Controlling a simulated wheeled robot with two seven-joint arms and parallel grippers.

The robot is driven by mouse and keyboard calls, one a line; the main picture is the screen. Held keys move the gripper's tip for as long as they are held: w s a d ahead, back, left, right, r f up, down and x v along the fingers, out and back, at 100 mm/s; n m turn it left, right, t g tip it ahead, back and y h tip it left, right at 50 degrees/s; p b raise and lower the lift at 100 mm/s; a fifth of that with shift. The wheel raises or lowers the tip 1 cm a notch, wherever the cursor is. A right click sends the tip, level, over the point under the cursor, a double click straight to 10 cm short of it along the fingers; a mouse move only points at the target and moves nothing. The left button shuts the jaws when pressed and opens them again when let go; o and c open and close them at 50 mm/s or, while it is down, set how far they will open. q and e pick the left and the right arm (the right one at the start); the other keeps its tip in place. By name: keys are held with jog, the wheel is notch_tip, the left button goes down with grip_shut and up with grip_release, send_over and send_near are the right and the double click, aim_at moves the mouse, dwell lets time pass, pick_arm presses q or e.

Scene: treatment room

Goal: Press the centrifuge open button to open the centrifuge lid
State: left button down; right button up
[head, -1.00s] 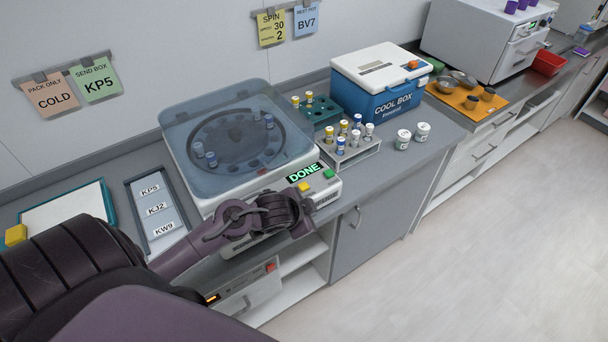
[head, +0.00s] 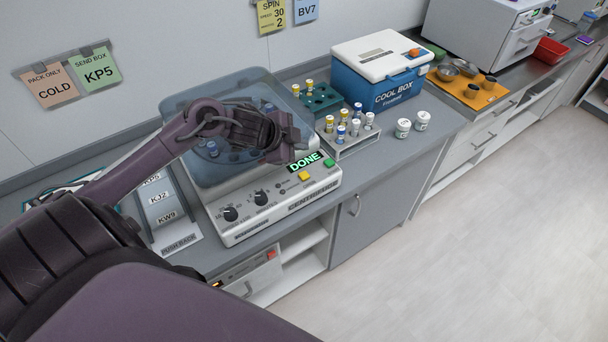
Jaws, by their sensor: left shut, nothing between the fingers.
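The centrifuge (head: 283,200) stands on the counter with its translucent blue lid (head: 185,120) down over the rotor. Its display (head: 305,161) reads DONE in green. Below the display are a yellow button (head: 305,176) and a green button (head: 329,163); any label on them is too small to read. My left gripper (head: 290,137) is shut and empty, above the lid's front right part, behind and left of the buttons and apart from them. My left arm and gripper hide much of the lid and rotor. My right gripper is not in view.
A tube rack (head: 355,143) and a green rack (head: 321,101) stand right of the centrifuge, close to it. A blue cool box (head: 372,90) is behind them, with two white jars (head: 403,128) nearby. A labelled tray (head: 160,205) lies to the left.

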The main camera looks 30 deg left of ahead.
pick_arm(q)
jog(key=b, duration=0.7)
send_over(301, 177)
notch_tip(301, 177, down, 7)
jog(key=shift+a+r, duration=0.15)
jog(key=shift+f, duration=0.8)
dwell(0.4)
jog(key=shift+f, duration=0.15)
jog(key=shift+f+b, duration=0.3)
